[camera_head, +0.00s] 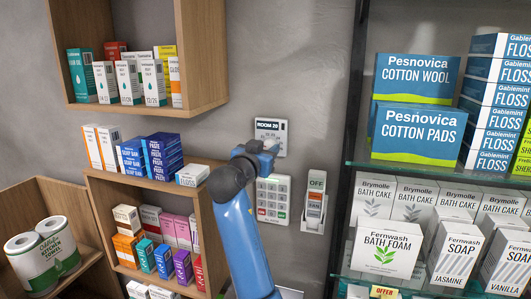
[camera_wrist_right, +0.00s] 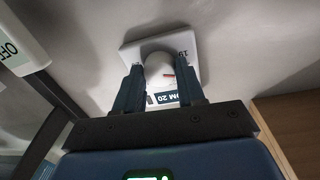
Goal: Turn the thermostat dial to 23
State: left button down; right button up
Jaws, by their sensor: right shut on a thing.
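The thermostat (camera_head: 270,126) is a white plate on the grey wall with a dark label reading "ROOM 20". It also shows upside down in the wrist view (camera_wrist_right: 199,50), where the number 19 stands near its edge. The pale round dial (camera_wrist_right: 158,66) with a small red mark sits between the two fingers of my right gripper (camera_wrist_right: 163,84). The gripper is shut on the dial. In the head view my right gripper (camera_head: 262,149) covers the lower left of the thermostat and hides the dial. The dial's exact setting cannot be read. My left gripper is not in view.
A keypad (camera_head: 273,198) and a switch marked OFF (camera_head: 315,200) are on the wall below. Wooden shelves (camera_head: 200,106) with boxes stand at left. A glass shelf (camera_head: 365,166) with boxes stands at right. Bare wall lies above the thermostat.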

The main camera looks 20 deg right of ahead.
jog(key=m+b, duration=0.7)
jog(key=b, duration=0.2)
jog(key=shift+f+m+y+b, duration=0.1)
jog(key=shift+m+y+b, duration=0.2)
jog(key=shift+m+b, duration=0.1)
jog(key=m+b, duration=0.3)
jog(key=m, duration=0.1)
jog(key=m+b, duration=0.1)
jog(key=m, duration=0.3)
jog(key=shift+m+y+b, duration=0.3)
jog(key=shift+y+b, duration=0.05)
jog(key=shift+y, duration=0.05)
jog(key=o, duration=1)
jog(key=shift+s+d, duration=0.1)
jog(key=shift+s, duration=0.1)
jog(key=shift+o, duration=0.2)
